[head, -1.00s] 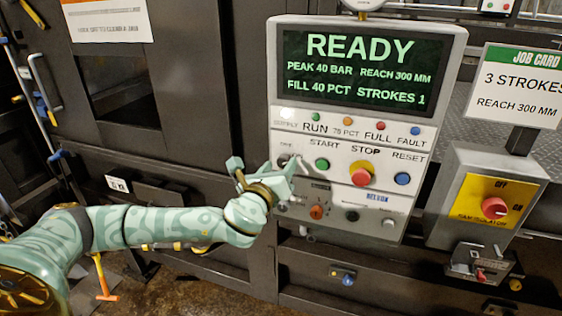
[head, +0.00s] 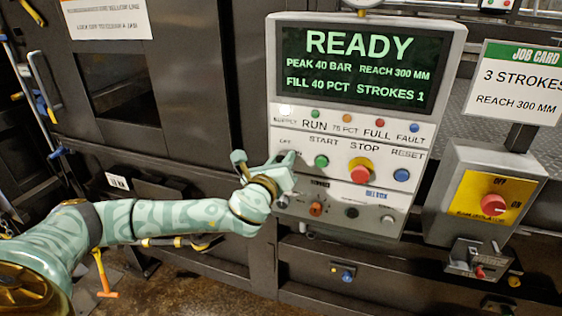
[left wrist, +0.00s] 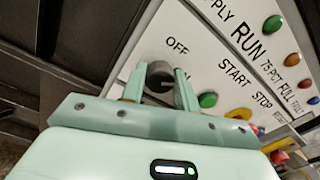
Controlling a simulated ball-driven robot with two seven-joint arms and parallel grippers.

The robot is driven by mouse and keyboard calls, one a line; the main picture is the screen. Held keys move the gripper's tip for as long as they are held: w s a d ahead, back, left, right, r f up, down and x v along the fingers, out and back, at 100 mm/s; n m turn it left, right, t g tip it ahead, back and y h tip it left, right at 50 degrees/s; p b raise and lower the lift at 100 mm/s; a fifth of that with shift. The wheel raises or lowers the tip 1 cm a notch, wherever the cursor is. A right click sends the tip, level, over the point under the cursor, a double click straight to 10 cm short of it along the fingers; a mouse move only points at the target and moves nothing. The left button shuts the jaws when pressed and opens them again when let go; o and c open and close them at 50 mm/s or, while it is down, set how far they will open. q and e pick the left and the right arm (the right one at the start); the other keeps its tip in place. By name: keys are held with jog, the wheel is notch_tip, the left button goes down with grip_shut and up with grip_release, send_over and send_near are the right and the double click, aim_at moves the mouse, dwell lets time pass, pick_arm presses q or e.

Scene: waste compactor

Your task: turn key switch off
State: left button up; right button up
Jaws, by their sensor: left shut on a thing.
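The key switch (left wrist: 158,78) is a round grey knob on the white control panel (head: 437,130), with an OFF label above it. My left gripper (head: 286,160) is at the panel's left edge, beside the green START button. In the left wrist view the gripper's two fingers (left wrist: 160,88) stand on either side of the key switch, shut on it. In the head view the gripper mostly hides the switch. My right gripper is in neither current view.
Right of the switch are the green START button (head: 321,162), the red STOP button (head: 360,174) and the blue RESET button (head: 401,175). The screen (head: 363,65) reads READY. A yellow isolator with a red knob (head: 493,205) stands to the right.

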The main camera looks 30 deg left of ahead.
pick_arm(q)
jog(key=shift+f, duration=0.1)
jog(key=n+b, duration=0.1)
jog(key=n, duration=1)
jog(key=shift+n, duration=0.3)
dwell(0.4)
jog(key=o, duration=1)
jog(key=shift+c, duration=0.2)
